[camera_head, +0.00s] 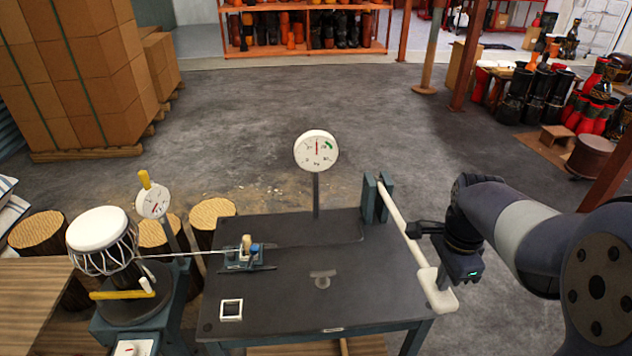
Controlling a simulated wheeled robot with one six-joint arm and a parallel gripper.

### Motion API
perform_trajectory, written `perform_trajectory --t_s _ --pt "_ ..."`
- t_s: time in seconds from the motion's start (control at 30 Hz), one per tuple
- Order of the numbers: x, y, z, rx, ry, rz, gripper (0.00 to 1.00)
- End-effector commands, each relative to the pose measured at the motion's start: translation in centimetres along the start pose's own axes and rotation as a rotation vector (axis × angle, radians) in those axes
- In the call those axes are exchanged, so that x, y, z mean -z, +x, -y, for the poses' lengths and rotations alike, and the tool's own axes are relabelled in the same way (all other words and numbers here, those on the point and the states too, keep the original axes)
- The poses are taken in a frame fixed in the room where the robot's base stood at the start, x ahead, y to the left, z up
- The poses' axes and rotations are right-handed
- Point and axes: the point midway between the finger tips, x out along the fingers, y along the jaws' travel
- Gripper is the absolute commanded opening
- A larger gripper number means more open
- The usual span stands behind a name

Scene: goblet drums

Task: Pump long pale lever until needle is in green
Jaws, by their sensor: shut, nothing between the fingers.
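The long pale lever (397,222) runs from a dark blue pivot bracket (369,200) at the table's right edge. It slopes down toward the near side and ends in a wide pale paddle (436,292). A round white gauge (309,158) stands on a post behind the table. Its red needle points about straight up, and the green band lies to its right, at the upper right of the dial. My gripper (411,229) is shut and empty, with its tips at the lever's right side, partway along it. I cannot tell whether they touch it.
A goblet drum (97,229) stands on a stand at left, with a smaller gauge (153,203) behind it. A thin cord runs from it to a small clamp (243,253) on the dark table (283,298). Floor behind is clear; stacked cartons (85,70) stand at left.

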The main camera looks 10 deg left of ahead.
Motion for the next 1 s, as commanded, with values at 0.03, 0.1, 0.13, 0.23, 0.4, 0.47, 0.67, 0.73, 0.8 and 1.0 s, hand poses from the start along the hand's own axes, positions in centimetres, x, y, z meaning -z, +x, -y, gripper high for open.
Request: perform_trajectory --t_s 0.03,0.1,0.13,0.23,0.4,0.47,0.67,0.73,0.8,1.0 --pt "0.0 1.2 0.0 -0.002 0.000 0.001 0.00" --pt "0.0 2.1 0.0 -0.002 0.000 0.001 0.00" --pt "0.0 2.5 0.1 -0.002 0.000 0.001 0.00" --pt "0.0 3.7 0.1 -0.002 0.000 0.001 0.00" --pt "0.0 5.8 0.2 -0.001 0.000 0.001 0.00" --pt "-0.1 6.5 0.3 -0.001 0.000 0.001 0.00" --pt "0.0 8.8 0.4 0.000 0.000 0.001 0.00" --pt "-0.1 9.7 0.4 -0.001 0.000 0.001 0.00" --pt "-0.1 10.6 0.5 -0.002 0.000 0.001 0.00" --pt "-0.1 13.0 0.6 -0.003 0.000 0.001 0.00"
